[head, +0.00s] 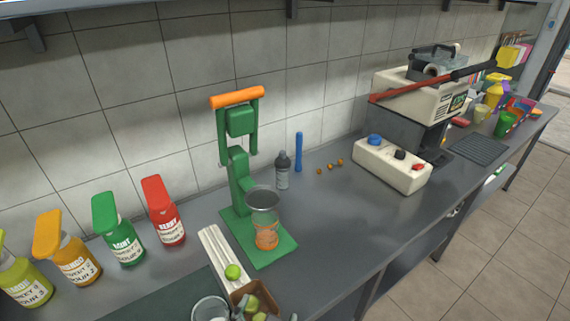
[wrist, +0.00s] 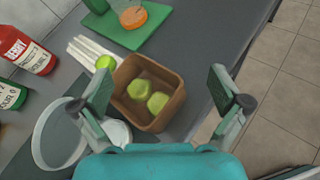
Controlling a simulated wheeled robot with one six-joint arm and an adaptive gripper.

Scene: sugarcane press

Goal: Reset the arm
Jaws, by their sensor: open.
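My gripper (wrist: 168,98) shows in the wrist view with its two fingers spread wide and nothing between them. It is above the counter, over a brown box (wrist: 177,111) holding green limes (wrist: 158,103). The fingers appear apart from the box, one on each side of it in the picture. In the head view only the lower edge shows the brown box (head: 238,293), and I cannot make out my gripper clearly there.
A green press (head: 238,170) with an orange handle stands on the counter (head: 330,225). Bottles with coloured tops, such as the red one (head: 165,215), line the left. A cream machine (head: 425,100) and control box (head: 392,165) stand right. The counter's middle front is clear.

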